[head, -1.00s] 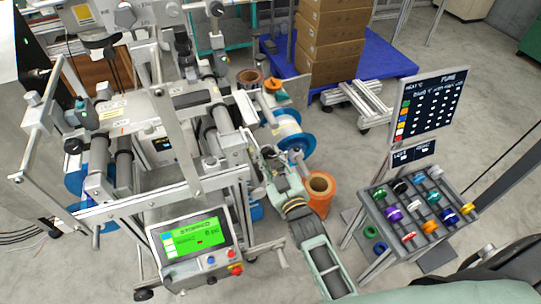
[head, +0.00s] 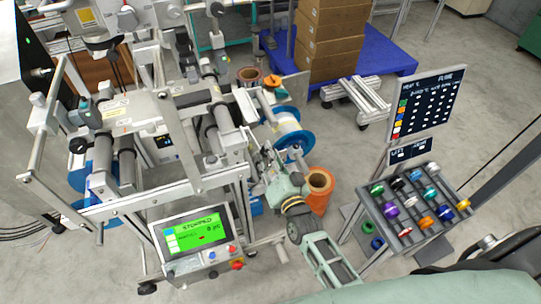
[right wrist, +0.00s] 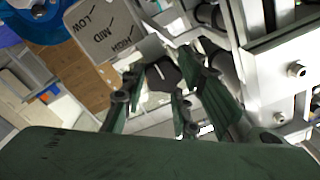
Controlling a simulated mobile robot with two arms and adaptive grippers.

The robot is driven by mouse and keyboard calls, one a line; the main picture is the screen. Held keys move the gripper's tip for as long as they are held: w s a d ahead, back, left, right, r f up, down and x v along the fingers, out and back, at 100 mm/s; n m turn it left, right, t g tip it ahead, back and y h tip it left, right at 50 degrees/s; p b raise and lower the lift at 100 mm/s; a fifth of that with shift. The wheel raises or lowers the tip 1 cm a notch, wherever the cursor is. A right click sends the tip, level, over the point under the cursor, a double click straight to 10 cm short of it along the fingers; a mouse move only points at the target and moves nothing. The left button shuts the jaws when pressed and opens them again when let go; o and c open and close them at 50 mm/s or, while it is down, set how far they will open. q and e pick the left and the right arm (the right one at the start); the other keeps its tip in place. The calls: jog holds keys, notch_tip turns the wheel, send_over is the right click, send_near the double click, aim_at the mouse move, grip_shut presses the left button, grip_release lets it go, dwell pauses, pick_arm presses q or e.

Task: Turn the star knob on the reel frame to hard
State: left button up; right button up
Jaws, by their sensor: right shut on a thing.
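The dark star knob (right wrist: 161,76) shows in the right wrist view, partly hidden by the fingers of my right gripper (right wrist: 162,84). The gripper is shut on it. A grey label plate (right wrist: 106,30) beside the knob reads LOW, MID and HIGH; I see no "hard" mark and cannot make out a pointer. In the head view my right gripper (head: 264,163) is at the right side of the metal reel frame (head: 178,192), and the knob is hidden there. My left gripper is not in view.
A green-screen control panel (head: 196,236) is at the frame's front. A rack of coloured spools (head: 405,238) stands at the right. Open floor lies behind the rack.

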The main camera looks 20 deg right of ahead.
jog(key=shift+s+a+f+m+b, duration=0.15)
jog(key=shift+m+b, duration=0.4)
jog(key=shift+m, duration=2)
jog(key=shift+w+f+m+b, duration=0.15)
jog(key=shift+m+b, duration=0.45)
jog(key=shift+m, duration=1.9)
jog(key=shift+s+a+f+m+b, duration=0.15)
jog(key=shift+m+b, duration=0.4)
jog(key=shift+m, duration=2)
jog(key=shift+f, duration=0.15)
jog(key=o, duration=1)
jog(key=shift+d+r, duration=0.1)
jog(key=shift+r, duration=0.15)
jog(key=s, duration=1.2)
jog(key=shift+d, duration=0.15)
